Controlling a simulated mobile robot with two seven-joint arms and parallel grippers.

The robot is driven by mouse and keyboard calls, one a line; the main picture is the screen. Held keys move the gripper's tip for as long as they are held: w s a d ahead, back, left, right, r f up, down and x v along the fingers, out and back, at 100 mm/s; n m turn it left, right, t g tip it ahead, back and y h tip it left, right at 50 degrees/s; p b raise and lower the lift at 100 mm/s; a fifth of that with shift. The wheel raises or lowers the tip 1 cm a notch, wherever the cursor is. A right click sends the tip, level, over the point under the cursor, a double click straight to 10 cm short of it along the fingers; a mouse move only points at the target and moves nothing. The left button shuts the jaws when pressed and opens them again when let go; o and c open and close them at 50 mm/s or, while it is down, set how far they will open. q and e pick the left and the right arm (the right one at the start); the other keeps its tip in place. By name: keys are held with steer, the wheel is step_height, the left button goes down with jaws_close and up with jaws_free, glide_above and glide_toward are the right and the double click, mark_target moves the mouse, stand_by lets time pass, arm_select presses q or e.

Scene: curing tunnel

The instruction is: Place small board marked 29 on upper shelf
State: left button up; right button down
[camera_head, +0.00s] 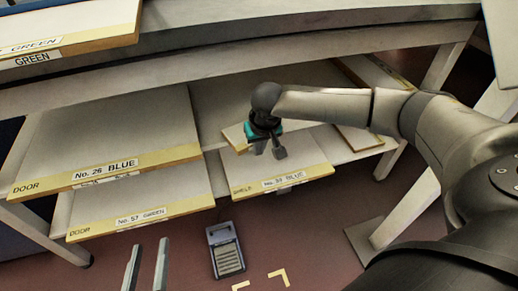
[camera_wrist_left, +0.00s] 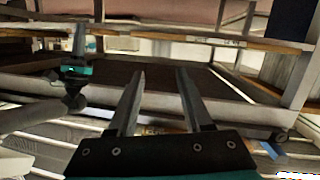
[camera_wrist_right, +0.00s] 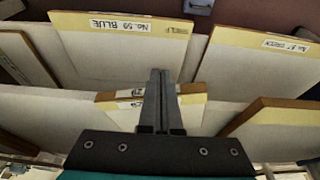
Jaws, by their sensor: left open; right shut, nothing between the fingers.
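A small board (camera_head: 234,137) with a yellow edge lies on the rack behind my right gripper (camera_head: 268,150). An upper level of the rack (camera_head: 250,70) runs above the boards.
Boards No. 26 BLUE (camera_head: 105,145) and No. 57 GREEN (camera_head: 140,200) lie at left. A SHELF board, No. 59 BLUE (camera_wrist_right: 120,45), lies near the right gripper. Green-labelled boards (camera_head: 65,25) sit at top left. A grey device (camera_head: 225,250) is on the floor.

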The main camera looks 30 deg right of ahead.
mark_target(235, 135)
stand_by(0.4)
steer(key=w+p, duration=0.1)
steer(key=p, duration=0.1)
steer(key=w+r+p, duration=0.1)
steer(key=w+p, duration=0.1)
steer(key=p, duration=0.1)
steer(key=shift+d+p, duration=0.1)
steer(key=shift+p, duration=0.2)
steer(key=w+p, duration=0.1)
steer(key=p, duration=0.4)
steer(key=shift+d+f, duration=0.3)
steer(key=shift+f, duration=0.05)
arm_select(q)
steer(key=s+a+f+g+y, duration=0.5)
steer(key=a+f+g, duration=0.5)
steer(key=f+g, duration=0.1)
steer(key=shift+s+f+g, duration=0.3)
steer(key=shift+f, duration=0.55)
arm_select(e)
steer(key=shift+s+f, duration=0.1)
steer(key=shift+f, duration=0.05)
arm_select(q)
steer(key=shift+a+p, duration=0.1)
steer(key=shift+p, duration=0.2)
